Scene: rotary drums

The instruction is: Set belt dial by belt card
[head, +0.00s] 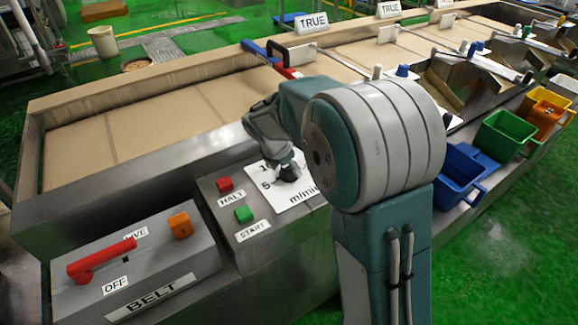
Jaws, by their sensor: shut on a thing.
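The belt dial's white scale plate (298,206) lies on the sloped metal panel in the head view, with "m/min" and parts of numbers showing. My gripper (287,174) reaches down over the plate and is shut on the dark dial knob, which is mostly hidden by the fingers. My arm covers the right part of the plate, so the dial's pointer and most of the scale cannot be read. I cannot make out a belt card; the cards that show are two white "TRUE" cards (311,23) farther back.
Red HALT (224,184) and green START (243,214) buttons sit left of the plate. The BELT box (150,290) carries a red lever (100,260) and an orange block (180,225). The tan belt (150,125) runs behind. Blue (458,178), green and orange bins stand right.

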